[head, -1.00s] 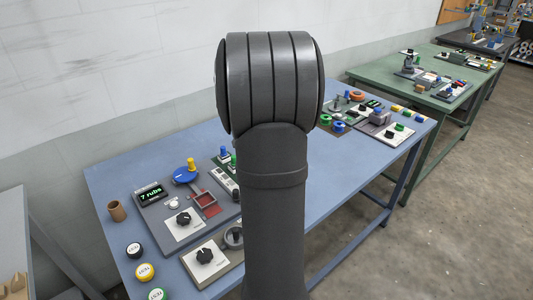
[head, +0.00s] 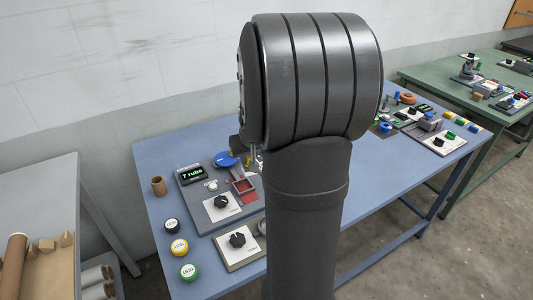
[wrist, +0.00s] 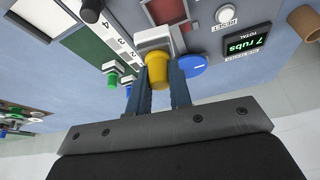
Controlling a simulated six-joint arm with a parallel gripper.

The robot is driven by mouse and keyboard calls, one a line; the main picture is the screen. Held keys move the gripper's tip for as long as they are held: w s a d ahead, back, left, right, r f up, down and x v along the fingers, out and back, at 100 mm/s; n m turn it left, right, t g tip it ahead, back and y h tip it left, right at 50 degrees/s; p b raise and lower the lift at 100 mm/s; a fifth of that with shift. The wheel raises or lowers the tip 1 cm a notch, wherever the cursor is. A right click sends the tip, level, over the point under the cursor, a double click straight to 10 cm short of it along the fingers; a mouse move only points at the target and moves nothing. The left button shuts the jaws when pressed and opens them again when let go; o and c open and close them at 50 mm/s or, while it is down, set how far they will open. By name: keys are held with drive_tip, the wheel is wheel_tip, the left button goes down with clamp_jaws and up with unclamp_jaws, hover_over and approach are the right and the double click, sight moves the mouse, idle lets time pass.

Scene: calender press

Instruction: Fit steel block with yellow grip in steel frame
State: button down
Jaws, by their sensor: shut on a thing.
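My gripper (wrist: 158,92) is shut on the yellow grip (wrist: 158,72) of the steel block (wrist: 153,38) in the wrist view. The pale grey block shows beyond the grip, between the fingers and the station panel. The steel frame, a square rim around a red floor, lies on the panel in the head view (head: 243,186). Part of its red area shows at the top of the wrist view, just past the block. Whether the block touches the panel is unclear.
A blue disc (head: 227,160) sits beside the frame. A lit "7 rubs" display (head: 192,174), a black knob (head: 221,201) and a brown cup (head: 158,186) are nearby. Several round TEST pots, including a yellow one (head: 179,247), line the table's left edge.

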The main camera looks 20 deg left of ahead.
drive_tip(key=shift+s+a+n, duration=0.55)
drive_tip(key=shift+a+n, duration=0.15)
drive_tip(key=shift+a, duration=0.05)
drive_tip(key=shift+s+a+f+g, duration=0.1)
drive_tip(key=shift+f+g, duration=0.05)
drive_tip(key=shift+f, duration=0.85)
drive_tip(key=shift+a+f+g, duration=0.1)
drive_tip(key=shift+f+g, duration=0.05)
drive_tip(key=shift+f, duration=0.8)
drive_tip(key=shift+f, duration=0.15)
drive_tip(key=shift+f, duration=0.6)
drive_tip(key=shift+f, duration=0.65)
idle(0.4)
drive_tip(key=c, duration=0.7)
unclamp_jaws()
drive_tip(key=shift+o, duration=0.2)
